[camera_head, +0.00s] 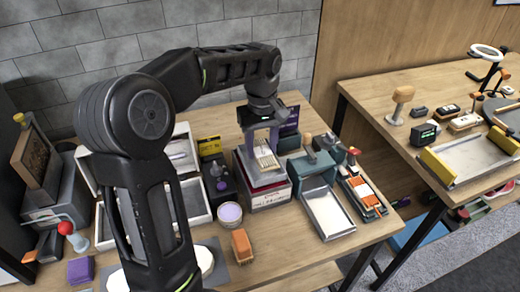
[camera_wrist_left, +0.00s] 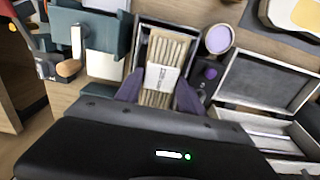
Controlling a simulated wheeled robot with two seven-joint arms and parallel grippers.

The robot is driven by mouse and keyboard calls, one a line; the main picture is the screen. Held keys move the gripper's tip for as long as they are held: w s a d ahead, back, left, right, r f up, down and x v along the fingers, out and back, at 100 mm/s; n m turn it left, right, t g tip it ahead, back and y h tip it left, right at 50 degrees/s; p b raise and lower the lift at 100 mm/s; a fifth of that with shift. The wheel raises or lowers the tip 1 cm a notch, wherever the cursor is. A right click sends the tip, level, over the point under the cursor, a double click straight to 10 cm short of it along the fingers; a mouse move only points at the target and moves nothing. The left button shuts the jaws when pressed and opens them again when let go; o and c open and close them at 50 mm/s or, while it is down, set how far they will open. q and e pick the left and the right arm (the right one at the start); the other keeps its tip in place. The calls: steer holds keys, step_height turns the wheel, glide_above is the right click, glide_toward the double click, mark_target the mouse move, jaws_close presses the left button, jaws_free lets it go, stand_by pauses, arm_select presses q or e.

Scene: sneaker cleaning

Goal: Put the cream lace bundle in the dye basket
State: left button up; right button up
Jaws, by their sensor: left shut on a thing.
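The cream lace bundle (camera_wrist_left: 163,65), wrapped with a white paper band, lies between the two purple fingers of my left gripper (camera_wrist_left: 160,95), which is shut on it. In the head view the bundle (camera_head: 266,158) hangs under the left gripper (camera_head: 262,138), over or in a grey open-topped box (camera_head: 240,165). In the wrist view the box's rim (camera_wrist_left: 143,35) surrounds the far part of the bundle. I cannot tell whether the bundle touches its floor. Which container is the dye basket is not clear. My right gripper is not in view.
A teal bin (camera_head: 310,172) and a metal tray (camera_head: 328,212) stand to the right. A lilac-topped jar (camera_head: 230,214) and an orange brush (camera_head: 242,244) are in front. A dark stand with a purple knob (camera_head: 222,184) is close on the left, beside open grey trays (camera_head: 192,203).

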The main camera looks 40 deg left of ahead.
mark_target(260, 146)
arm_select(q)
steer(key=shift+w+a, duration=0.1)
steer(key=shift+a, duration=0.05)
steer(key=shift+w+a+f+p, duration=0.1)
steer(key=shift+a+f+p, duration=0.2)
steer(key=shift+f, duration=0.35)
steer(key=shift+w+a+f+p, duration=0.1)
steer(key=shift+f+p, duration=0.3)
steer(key=shift+f, duration=0.75)
steer(key=shift+f, duration=0.25)
steer(key=o, duration=1)
steer(key=shift+r, duration=0.1)
steer(key=shift+o, duration=0.2)
